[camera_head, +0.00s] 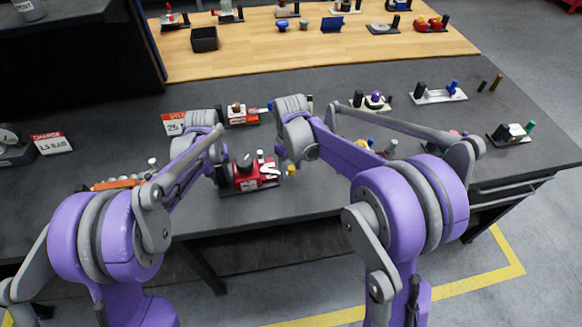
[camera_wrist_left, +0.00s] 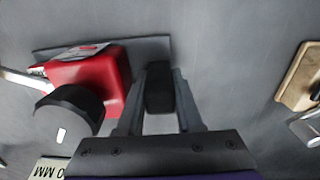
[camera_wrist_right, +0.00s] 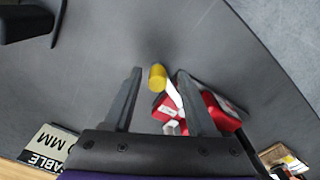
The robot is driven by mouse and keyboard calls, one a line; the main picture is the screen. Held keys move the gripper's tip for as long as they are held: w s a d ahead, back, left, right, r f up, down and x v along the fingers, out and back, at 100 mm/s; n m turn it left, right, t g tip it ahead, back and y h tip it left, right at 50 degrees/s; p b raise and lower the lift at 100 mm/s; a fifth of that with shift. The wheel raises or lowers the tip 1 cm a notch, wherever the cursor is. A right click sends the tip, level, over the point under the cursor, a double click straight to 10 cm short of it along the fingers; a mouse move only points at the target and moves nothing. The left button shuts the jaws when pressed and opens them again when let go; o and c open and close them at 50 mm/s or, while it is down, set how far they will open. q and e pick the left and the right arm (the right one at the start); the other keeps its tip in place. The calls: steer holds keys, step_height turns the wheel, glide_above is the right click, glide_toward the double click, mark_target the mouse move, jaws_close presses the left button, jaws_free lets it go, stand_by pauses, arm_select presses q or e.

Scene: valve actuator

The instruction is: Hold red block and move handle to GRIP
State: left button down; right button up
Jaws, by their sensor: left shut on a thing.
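The red block (camera_head: 247,174) is a red valve body on a dark base near the front table edge, with a black round part and a silver lever. In the left wrist view the red block (camera_wrist_left: 92,78) lies left of my left gripper (camera_wrist_left: 161,75), which is shut on a black cylinder (camera_wrist_left: 159,90) beside the block. In the right wrist view my right gripper (camera_wrist_right: 157,76) is open. The handle's yellow tip (camera_wrist_right: 157,78) shows between its fingertips, and its silver lever leads to the red block (camera_wrist_right: 219,113), partly hidden by the right finger.
Several other valve devices stand around, among them a white-based one with a purple knob (camera_head: 375,98) and one with a blue handle (camera_head: 452,90). A black bin (camera_head: 204,39) stands on the wooden board.

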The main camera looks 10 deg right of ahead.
arm_select(q)
steer(key=shift+s+f, duration=0.15)
steer(key=shift+f, duration=0.1)
arm_select(e)
steer(key=shift+f, duration=0.1)
step_height(320, 180, up, 12)
steer(key=shift+s, duration=0.15)
stand_by(0.3)
arm_select(q)
steer(key=shift+c, duration=2.4)
jaws_free()
steer(key=shift+r, duration=0.1)
steer(key=shift+w+r, duration=0.2)
